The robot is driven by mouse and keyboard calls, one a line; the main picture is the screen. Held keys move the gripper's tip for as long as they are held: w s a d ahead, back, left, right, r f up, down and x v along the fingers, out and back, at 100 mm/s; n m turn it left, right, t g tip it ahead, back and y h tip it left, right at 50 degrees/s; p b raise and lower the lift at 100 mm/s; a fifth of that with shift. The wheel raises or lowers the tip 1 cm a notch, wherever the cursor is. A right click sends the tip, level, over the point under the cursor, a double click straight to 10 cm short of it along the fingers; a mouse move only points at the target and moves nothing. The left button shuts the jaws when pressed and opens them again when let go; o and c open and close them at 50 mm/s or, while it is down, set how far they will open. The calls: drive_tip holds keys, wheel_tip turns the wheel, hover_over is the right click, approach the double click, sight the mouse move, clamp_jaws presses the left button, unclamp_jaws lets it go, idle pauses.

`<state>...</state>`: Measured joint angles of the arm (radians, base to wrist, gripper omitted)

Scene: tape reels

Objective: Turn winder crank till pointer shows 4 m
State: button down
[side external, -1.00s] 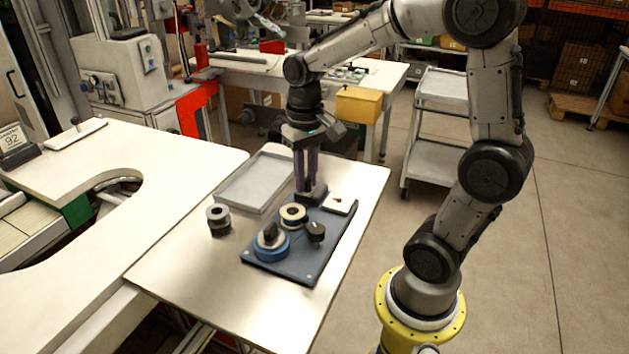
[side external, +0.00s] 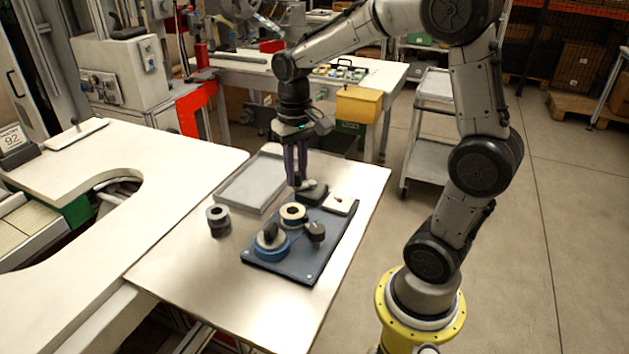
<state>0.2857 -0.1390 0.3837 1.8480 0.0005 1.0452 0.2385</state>
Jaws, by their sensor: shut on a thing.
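The winder is a dark blue baseplate (side external: 296,269) on the white table, carrying a blue reel (side external: 270,246) with a dark hub, a cream-topped reel (side external: 293,213) and a dark round part (side external: 315,232). A small white plate (side external: 340,205) with a dark mark sits at its far right corner; its pointer reading is too small to tell. A dark block (side external: 314,196) stands at the far edge, with a pale grey crank (side external: 309,184) above it. My gripper (side external: 298,186) points down there, shut on the crank's end; its fingers hide the grip.
A grey tray (side external: 247,190) lies behind and left of the winder. A small dark spool stack (side external: 217,221) stands left of the baseplate. The near part of the table is clear. A white cart (side external: 425,150) stands on the floor beyond.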

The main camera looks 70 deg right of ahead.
drive_tip(key=shift+d+r, duration=0.1)
drive_tip(key=shift+d, duration=0.05)
drive_tip(key=shift+w+d, duration=0.3)
drive_tip(key=shift+d, duration=0.35)
drive_tip(key=shift+d, duration=0.55)
